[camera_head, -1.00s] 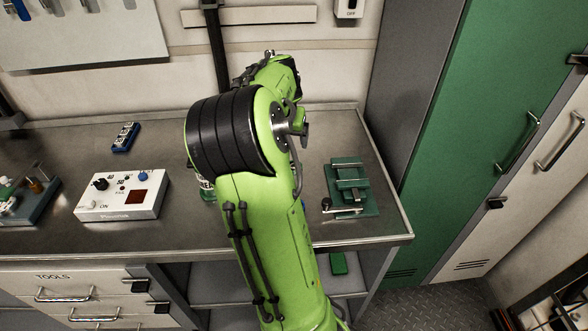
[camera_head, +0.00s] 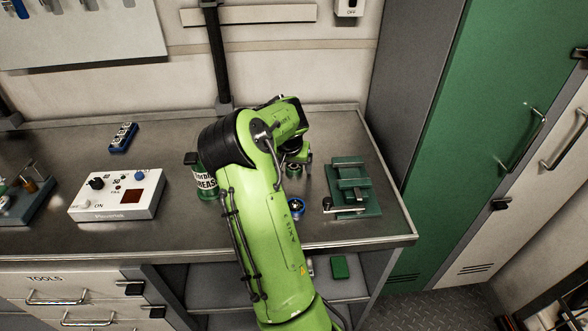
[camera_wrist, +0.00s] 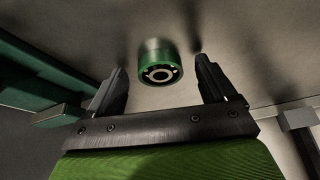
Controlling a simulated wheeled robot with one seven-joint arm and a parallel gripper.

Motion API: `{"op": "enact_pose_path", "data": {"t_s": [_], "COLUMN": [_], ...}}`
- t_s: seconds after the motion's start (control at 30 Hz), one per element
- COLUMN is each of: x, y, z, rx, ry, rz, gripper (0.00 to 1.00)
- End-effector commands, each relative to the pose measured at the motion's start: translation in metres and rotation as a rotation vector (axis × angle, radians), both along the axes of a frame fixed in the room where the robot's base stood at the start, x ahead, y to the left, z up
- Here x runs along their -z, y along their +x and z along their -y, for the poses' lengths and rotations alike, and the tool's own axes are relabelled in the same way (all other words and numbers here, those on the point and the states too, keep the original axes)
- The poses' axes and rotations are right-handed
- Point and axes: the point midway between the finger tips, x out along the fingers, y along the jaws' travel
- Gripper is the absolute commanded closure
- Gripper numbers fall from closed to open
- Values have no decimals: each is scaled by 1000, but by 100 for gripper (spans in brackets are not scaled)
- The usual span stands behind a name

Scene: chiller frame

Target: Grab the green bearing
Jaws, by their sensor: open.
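The green bearing (camera_wrist: 160,74) shows in the wrist view as a short green cylinder with a metal ring and a dark centre. It lies on the grey metal bench top, beyond and between the tips of my open gripper (camera_wrist: 161,68). A gap shows on each side of it, and neither finger appears to touch it.
The green vise (camera_head: 352,190) stands right of my arm. A green structure (camera_wrist: 40,75) is close on the wrist view's left.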

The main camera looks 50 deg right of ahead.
Motion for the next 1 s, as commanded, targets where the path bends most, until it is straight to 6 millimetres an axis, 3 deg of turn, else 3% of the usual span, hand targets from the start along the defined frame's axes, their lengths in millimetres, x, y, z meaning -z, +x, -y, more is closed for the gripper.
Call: {"op": "enact_pose_path", "data": {"t_s": [0.07, 0.43, 0.73, 1.0], "x": [0, -1, -11, -78], "y": [0, 0, 0, 1], "z": [0, 0, 0, 0], "rx": [0, 0, 0, -1], "ry": [0, 0, -1, -3], "rz": [0, 0, 2, 5], "gripper": [22, 79, 81, 81]}}
